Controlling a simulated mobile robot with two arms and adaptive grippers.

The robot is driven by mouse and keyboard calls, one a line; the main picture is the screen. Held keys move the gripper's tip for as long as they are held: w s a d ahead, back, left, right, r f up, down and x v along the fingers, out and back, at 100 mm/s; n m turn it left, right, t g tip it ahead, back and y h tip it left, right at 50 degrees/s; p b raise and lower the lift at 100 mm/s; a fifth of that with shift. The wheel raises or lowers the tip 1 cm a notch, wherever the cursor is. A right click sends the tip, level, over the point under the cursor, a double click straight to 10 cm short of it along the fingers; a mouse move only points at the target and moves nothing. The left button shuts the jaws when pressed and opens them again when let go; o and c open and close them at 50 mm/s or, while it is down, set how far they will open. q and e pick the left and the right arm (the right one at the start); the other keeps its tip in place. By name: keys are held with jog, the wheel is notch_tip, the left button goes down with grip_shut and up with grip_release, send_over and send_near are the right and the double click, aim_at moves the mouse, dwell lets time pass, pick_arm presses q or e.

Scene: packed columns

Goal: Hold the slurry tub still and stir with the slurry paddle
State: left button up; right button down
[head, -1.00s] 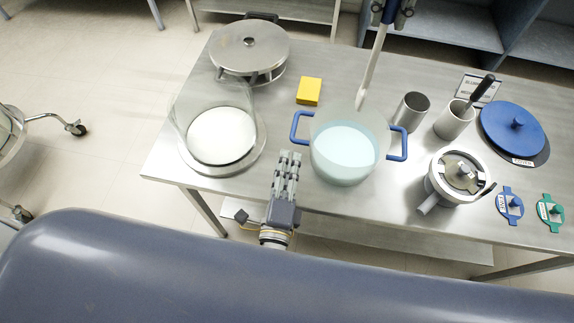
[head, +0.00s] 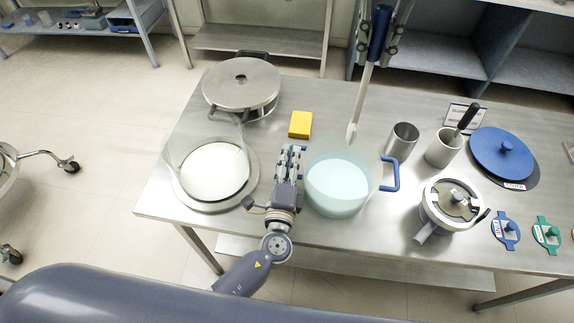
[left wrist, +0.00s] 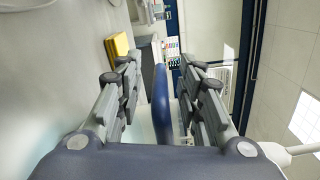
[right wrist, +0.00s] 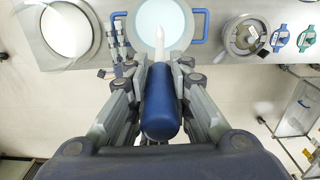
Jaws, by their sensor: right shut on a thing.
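The slurry tub (head: 337,205) is a clear round tub of pale blue liquid on the steel table, with blue side handles; the right handle (head: 391,174) shows. My left gripper (head: 289,152) is at the tub's left side, hiding that handle in the head view. In the left wrist view the left handle (left wrist: 160,102) stands between its open fingers (left wrist: 162,85). My right gripper (right wrist: 158,75) is shut on the slurry paddle's blue grip (right wrist: 160,108). The paddle's pale shaft (head: 362,90) slants down to a white tip near the tub's far rim; I cannot tell whether it is inside.
A yellow block (head: 300,124) lies behind the tub. A round glass-sided vessel (head: 213,172) and a lidded steel pot (head: 240,85) are left. Steel cups (head: 402,141), a lidded canister (head: 450,203) and a blue lid (head: 501,153) crowd the right. The table's front edge is close.

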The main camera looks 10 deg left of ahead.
pick_arm(q)
grip_shut()
dwell(0.8)
